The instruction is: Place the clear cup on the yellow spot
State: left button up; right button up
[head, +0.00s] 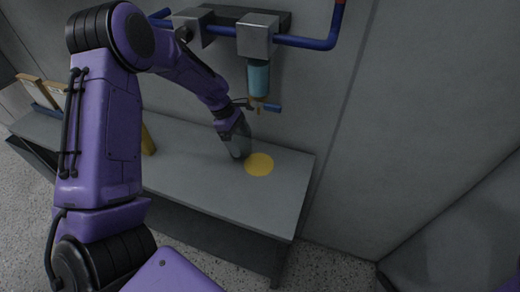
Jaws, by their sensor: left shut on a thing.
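The yellow spot (259,164) is a flat round mark on the grey bench top, near its right end. My left gripper (236,135) comes down from the upper left and is shut on the clear cup (240,150). The cup looks grey and see-through, and its upper part is hidden by the gripper. It stands just left of the yellow spot in the picture, close to its edge. I cannot tell whether its base touches the bench. My right gripper is not in view.
Blue pipes (308,43) with metal boxes and a teal cylinder (258,77) are on the wall behind. A yellow upright piece (147,139) stands on the bench (200,185) beside my left arm. The bench's right end is clear.

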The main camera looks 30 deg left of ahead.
pick_arm(q)
jog(key=d+f, duration=0.1)
jog(key=d, duration=0.1)
jog(key=w+d+f+p, duration=0.1)
jog(key=d, duration=0.1)
jog(key=d+f, duration=0.1)
jog(key=d, duration=0.1)
jog(key=shift+w+d+f+p, duration=0.1)
jog(key=shift+w+f+p, duration=0.2)
jog(key=shift+p, duration=0.1)
jog(key=shift+f, duration=0.1)
jog(key=o, duration=0.8)
jog(key=shift+f, duration=0.15)
